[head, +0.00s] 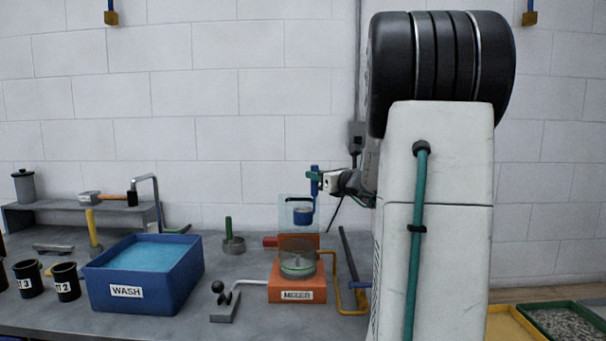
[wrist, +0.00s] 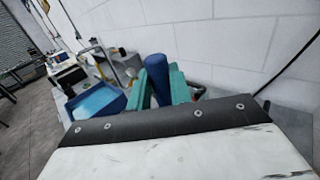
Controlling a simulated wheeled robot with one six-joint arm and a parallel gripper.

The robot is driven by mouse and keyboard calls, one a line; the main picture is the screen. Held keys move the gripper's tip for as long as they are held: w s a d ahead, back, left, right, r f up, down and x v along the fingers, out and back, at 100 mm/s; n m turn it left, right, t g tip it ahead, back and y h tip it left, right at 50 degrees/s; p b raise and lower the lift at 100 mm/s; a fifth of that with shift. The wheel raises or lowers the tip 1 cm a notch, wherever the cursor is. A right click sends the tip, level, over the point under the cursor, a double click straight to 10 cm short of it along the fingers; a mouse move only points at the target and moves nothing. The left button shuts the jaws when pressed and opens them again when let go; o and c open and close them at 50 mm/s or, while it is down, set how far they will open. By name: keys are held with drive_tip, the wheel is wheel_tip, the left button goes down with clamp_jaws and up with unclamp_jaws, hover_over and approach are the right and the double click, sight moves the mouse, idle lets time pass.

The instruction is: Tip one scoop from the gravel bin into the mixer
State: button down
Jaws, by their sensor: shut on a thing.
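In the head view my gripper (head: 316,178) has teal fingers shut on the upright blue handle of a scoop. The scoop's blue cup (head: 303,215) hangs above the mixer (head: 297,292), apart from it, and looks roughly level. Its contents are hidden. The mixer has an orange base and a clear bowl (head: 298,262). A clear panel (head: 285,212) stands upright at the mixer and overlaps the cup in the picture. In the wrist view the blue handle (wrist: 156,75) sits between the teal fingers. The gravel bin (head: 537,322), green-rimmed with grey stones, is partly visible at lower right.
A blue WASH tub (head: 180,287) stands left of the mixer. A green-handled scoop (head: 228,226) stands behind them. A black-knobbed lever (head: 220,303) is at the mixer's front left. A yellow bin (head: 508,327) adjoins the gravel bin. A shelf (head: 75,205) and black cups (head: 66,282) are far left.

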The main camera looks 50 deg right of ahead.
drive_tip(key=shift+w+f, duration=0.15)
drive_tip(key=shift+f, duration=0.65)
wheel_tip(320, 180, down, 3)
drive_tip(key=shift+r, duration=0.2)
drive_tip(key=a+n, duration=0.3)
drive_tip(key=s+a+f+n+t, duration=0.1)
drive_tip(key=a+n, duration=0.1)
drive_tip(key=shift+s+a+f+n+t+y, duration=0.1)
drive_tip(key=shift+a+f+n+t+y, duration=0.3)
drive_tip(key=shift+a+n, duration=0.4)
drive_tip(key=shift+s+a+f+n+t+y, duration=0.1)
drive_tip(key=shift+a+f+n+y, duration=0.1)
drive_tip(key=shift+a+f+n, duration=0.5)
drive_tip(key=shift+d+r, duration=0.15)
drive_tip(key=shift+r, duration=0.1)
